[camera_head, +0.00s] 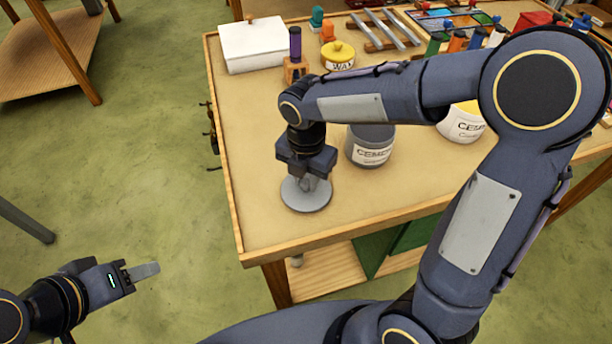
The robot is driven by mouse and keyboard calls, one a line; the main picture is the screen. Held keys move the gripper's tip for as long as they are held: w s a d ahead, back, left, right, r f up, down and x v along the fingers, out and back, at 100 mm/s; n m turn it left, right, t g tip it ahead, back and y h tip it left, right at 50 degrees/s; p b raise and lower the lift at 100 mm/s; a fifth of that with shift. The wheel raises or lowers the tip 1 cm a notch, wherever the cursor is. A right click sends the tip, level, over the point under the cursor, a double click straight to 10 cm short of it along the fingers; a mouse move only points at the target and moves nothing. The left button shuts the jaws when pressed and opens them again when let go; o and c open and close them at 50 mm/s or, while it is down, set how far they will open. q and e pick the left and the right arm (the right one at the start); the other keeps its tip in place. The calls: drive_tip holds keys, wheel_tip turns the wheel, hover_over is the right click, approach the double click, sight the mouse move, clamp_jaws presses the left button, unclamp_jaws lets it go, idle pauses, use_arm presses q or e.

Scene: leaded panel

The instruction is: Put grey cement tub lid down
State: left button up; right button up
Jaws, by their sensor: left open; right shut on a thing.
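The grey cement tub lid (307,201) is a flat round disc near the front left of the table. My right gripper (308,180) points down over its middle and is shut on it. The lid lies at or just above the table top; I cannot tell whether it touches. The grey cement tub (371,149) stands upright just to the right of the lid, without a lid on it, its label facing front. My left gripper (145,271) is open and empty, off the table to the left, above the floor.
The wooden table (245,170) has bare room left of the lid. A white box (253,43), a yellow-lidded wax tin (338,55) and a purple tool in a wooden block (295,71) stand behind. A white cement tub (461,123) stands right, partly behind my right arm.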

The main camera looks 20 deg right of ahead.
sight(306, 182)
drive_tip(key=shift+f, duration=0.15)
drive_tip(key=o, duration=1)
drive_tip(key=shift+r, duration=0.4)
wheel_tip(306, 182, up, 12)
drive_tip(key=p, duration=0.1)
drive_tip(key=s+d+f+m+t+y, duration=0.1)
drive_tip(key=s+d+m+t, duration=0.1)
drive_tip(key=s+m, duration=0.3)
drive_tip(key=s+d+f+m+t+y, duration=0.1)
drive_tip(key=s+d+m, duration=0.3)
drive_tip(key=m, duration=1)
drive_tip(key=s+d+f+m+t+y, duration=0.1)
drive_tip(key=s+d+f+m+t, duration=0.1)
drive_tip(key=s+m, duration=0.5)
drive_tip(key=shift+s+d+f+m+t+y, duration=0.1)
drive_tip(key=shift+d+m+t+y, duration=0.15)
drive_tip(key=shift+m, duration=0.55)
drive_tip(key=shift+d+m+t+y, duration=0.15)
drive_tip(key=shift+d+m, duration=0.2)
drive_tip(key=shift+m, duration=0.45)
